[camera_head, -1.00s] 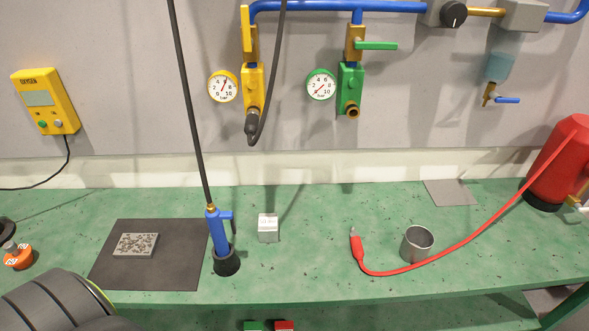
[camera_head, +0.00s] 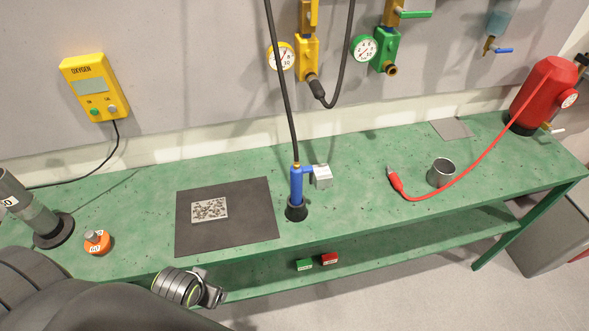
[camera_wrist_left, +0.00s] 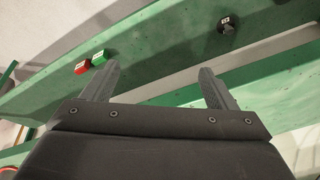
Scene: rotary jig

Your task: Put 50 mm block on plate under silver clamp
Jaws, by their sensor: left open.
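A speckled grey plate (camera_head: 210,210) lies on a dark mat at the left-centre of the bench. I cannot make out a silver clamp. My left arm comes in from the bottom left, with its wrist low in front of the bench. In the left wrist view, my left gripper (camera_wrist_left: 158,70) is open and empty, its fingers apart. My right gripper is out of view.
The blue torch (camera_head: 296,187) stands upright in a black holder. An orange object (camera_head: 97,243) and a dark cylinder (camera_head: 40,218) are at left. Green bench surface is free around the mat.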

